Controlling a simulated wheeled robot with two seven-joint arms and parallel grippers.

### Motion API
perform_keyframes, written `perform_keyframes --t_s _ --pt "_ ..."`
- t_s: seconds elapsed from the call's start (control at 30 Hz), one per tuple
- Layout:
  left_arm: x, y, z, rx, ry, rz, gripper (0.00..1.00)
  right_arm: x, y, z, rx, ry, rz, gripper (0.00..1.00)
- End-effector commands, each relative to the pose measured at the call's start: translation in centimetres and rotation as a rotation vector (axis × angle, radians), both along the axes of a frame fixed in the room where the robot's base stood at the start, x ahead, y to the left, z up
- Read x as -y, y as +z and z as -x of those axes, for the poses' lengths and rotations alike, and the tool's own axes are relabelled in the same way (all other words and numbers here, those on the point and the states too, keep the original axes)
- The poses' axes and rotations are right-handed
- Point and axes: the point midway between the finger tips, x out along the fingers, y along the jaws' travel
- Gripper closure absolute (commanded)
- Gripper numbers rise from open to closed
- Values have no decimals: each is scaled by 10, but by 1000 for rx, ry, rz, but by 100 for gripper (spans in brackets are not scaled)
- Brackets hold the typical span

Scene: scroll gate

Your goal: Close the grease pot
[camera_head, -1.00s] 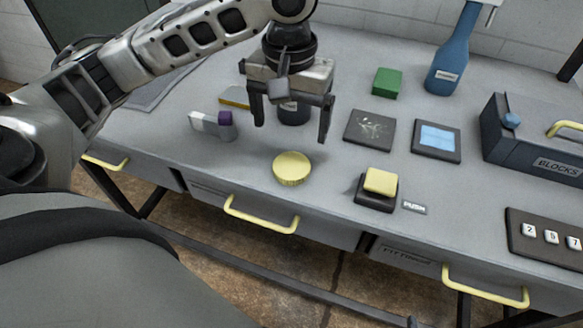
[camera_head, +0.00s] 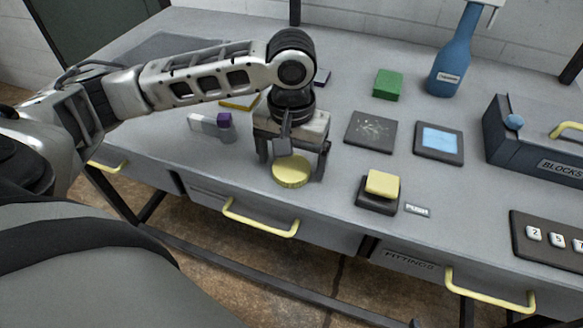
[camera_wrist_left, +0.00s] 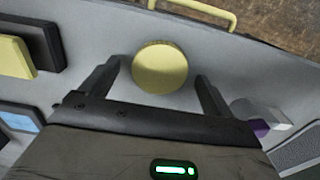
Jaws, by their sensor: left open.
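A round yellow lid (camera_head: 291,172) lies flat near the front edge of the table, and it also shows in the left wrist view (camera_wrist_left: 160,66). My left gripper (camera_head: 291,166) is open and points down over the lid. In the left wrist view, the lid lies between the two spread fingers (camera_wrist_left: 157,71), with a gap visible on each side. The pot itself cannot be made out now; the gripper and wrist cover the table just behind the lid. My right gripper is not in view.
A yellow-topped button block (camera_head: 380,187) stands right of the lid. A white and purple piece (camera_head: 212,122) lies to the left. Behind are a dark plate (camera_head: 371,131), a blue screen (camera_head: 438,142), a green block (camera_head: 388,84) and a blue bottle (camera_head: 456,52). A blocks box (camera_head: 535,150) stands right.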

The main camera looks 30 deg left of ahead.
Motion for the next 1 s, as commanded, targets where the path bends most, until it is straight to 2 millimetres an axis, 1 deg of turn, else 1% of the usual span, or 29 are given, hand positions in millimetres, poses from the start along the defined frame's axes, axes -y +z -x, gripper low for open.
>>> perform_keyframes --t_s 0.03,0.1,0.4,0.43,0.47,0.5,0.6,0.87,1.0 --pt "0 -5 0 -1 1 -1 12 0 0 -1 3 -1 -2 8" --pt "0 -8 0 1 1 -1 12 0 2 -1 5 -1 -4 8" --pt "0 -8 0 1 0 0 12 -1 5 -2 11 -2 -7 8" --pt "0 -8 0 1 1 0 15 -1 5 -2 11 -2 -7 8" --pt "0 -7 0 1 0 0 23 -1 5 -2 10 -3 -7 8" --pt "0 -7 0 1 0 0 34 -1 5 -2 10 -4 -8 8" --pt "0 -7 0 1 0 0 59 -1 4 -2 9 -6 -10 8" --pt "0 -7 0 1 0 0 60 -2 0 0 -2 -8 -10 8" --pt "0 -4 0 2 0 1 60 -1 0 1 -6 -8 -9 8"
